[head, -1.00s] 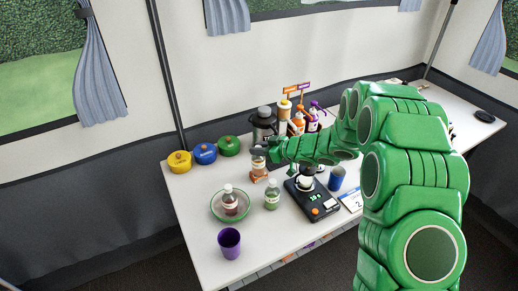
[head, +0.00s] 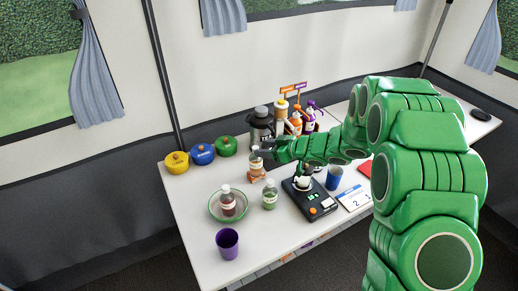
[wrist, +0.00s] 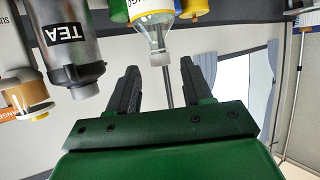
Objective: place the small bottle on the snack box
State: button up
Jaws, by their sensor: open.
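The small bottle (head: 256,162) is clear with a pale label and appears to stand upright on the orange-brown snack box (head: 256,179), left of the black kettle. My gripper (head: 262,151) is at the height of the bottle's top, on its right side. In the wrist view the picture is upside down. There the bottle (wrist: 150,14) has its neck and pale cap toward the gap between the two spread fingers of my gripper (wrist: 160,72). The fingers look clear of the bottle. The snack box does not show clearly in the wrist view.
The tea flask (wrist: 72,50), sauce bottles (head: 296,124) and a black scale (head: 312,203) are close by. Colored pots (head: 202,154) stand at back left.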

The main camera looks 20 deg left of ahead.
jog(key=v, duration=0.8)
dwell(0.4)
